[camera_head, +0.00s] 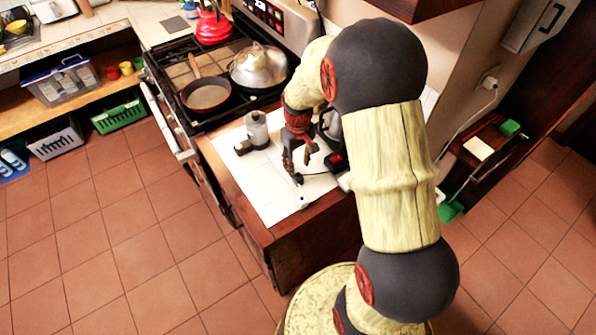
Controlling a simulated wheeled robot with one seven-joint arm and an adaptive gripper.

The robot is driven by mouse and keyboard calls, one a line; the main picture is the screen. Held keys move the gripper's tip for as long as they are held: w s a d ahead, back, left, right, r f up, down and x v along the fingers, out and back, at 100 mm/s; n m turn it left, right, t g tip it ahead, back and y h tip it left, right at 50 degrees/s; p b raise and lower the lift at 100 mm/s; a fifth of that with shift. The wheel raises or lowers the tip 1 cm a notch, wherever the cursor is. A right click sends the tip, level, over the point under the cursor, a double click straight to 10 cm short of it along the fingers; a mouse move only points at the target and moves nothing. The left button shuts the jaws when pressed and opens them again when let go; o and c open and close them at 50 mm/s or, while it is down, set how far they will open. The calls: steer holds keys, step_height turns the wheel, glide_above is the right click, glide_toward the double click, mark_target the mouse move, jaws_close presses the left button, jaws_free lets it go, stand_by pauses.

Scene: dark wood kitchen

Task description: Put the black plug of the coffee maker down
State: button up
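My gripper (299,165) reaches down over the white tiled counter (265,190) beside the stove. Its fingers are small and dark here, and I cannot tell whether they are open or shut. A small dark piece (298,178) shows at the fingertips. It may be the black plug, but I cannot make out whether it is held. A small white-and-dark item (303,198) lies just below, near the counter's front edge. A grey cylindrical appliance with a dark base (257,130) stands left of my gripper. A black and red object (336,161) is just right of it. I cannot tell which is the coffee maker.
The stove (181,68) on the left holds a frying pan (206,94), a silver lidded pot (258,67) and a red kettle (213,25). A wall outlet with a white cord (489,80) is at the right. The counter's front left part is clear.

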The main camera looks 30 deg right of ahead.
step_height(320, 180, up, 6)
step_height(320, 180, up, 8)
steer(key=t, duration=0.1)
glide_above(298, 177)
steer(key=s+a, duration=0.2)
steer(key=a, duration=0.2)
steer(key=s+a+r+t, duration=0.2)
steer(key=s+a+r, duration=0.25)
steer(key=r, duration=0.25)
steer(key=s+a+r+t, duration=0.1)
steer(key=s+a+r, duration=0.1)
steer(key=s, duration=0.4)
steer(key=s+a+r+t, duration=0.1)
steer(key=s+a+r, duration=0.2)
steer(key=s, duration=0.4)
steer(key=shift+s+a+r+t, duration=0.2)
steer(key=shift+a+r+t, duration=0.1)
steer(key=shift+r, duration=0.3)
step_height(298, 177, down, 5)
steer(key=b, duration=0.4)
steer(key=shift+r, duration=0.2)
steer(key=shift+d, duration=0.1)
